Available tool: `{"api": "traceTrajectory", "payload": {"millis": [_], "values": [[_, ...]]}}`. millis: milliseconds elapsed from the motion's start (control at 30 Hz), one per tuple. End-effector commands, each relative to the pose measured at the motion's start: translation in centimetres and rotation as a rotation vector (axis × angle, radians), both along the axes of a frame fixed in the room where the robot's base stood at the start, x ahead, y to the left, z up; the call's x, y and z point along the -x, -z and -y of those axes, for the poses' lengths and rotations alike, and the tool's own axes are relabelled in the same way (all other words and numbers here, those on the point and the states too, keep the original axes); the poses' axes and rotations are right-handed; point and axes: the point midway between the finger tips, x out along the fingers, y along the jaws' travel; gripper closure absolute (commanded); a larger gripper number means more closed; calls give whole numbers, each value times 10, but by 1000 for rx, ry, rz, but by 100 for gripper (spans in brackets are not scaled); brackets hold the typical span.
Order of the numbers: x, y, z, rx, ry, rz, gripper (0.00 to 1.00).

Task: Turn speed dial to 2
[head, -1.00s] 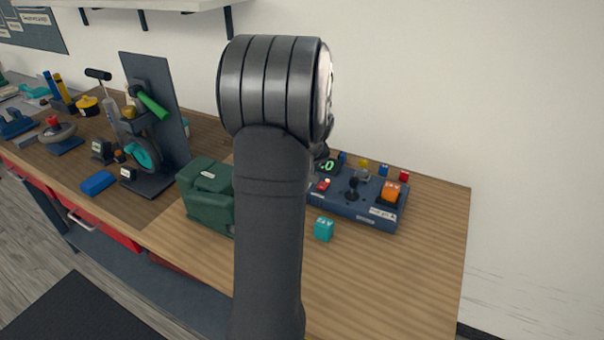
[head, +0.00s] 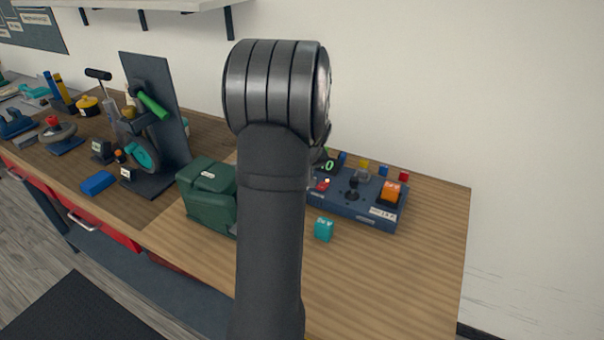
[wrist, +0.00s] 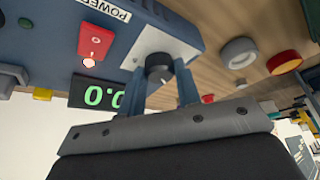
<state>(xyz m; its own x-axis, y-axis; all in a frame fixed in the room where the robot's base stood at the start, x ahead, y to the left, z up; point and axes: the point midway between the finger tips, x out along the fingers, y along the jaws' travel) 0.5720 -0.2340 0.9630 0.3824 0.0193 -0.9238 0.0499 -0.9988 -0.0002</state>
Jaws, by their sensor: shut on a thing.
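The speed dial (wrist: 159,66) is a small dark knob with a pale mark, on a light plate on the blue control panel (wrist: 200,22). In the wrist view my gripper (wrist: 163,80) has a finger on each side of it and is shut on it. A display (wrist: 96,95) beside it shows green digits reading 0.0, its right end partly covered by a finger. In the head view the blue panel (head: 345,208) stands on the bench, and my arm hides the dial and gripper.
A red power switch (wrist: 95,40) with a lit lamp is near the dial. On the bench, a green case (head: 205,190) stands left of my arm and a teal block (head: 324,229) lies in front of the panel. The bench's right front is clear.

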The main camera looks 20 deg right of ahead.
Motion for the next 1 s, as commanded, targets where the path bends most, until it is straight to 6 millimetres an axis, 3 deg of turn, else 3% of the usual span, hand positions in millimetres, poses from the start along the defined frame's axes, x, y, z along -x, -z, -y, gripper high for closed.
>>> {"api": "traceTrajectory", "payload": {"millis": [700, 1000], "values": [[-1, 0, -4, 1, 403, 0, 92], [-1, 0, -4, 1, 495, 0, 92]]}}
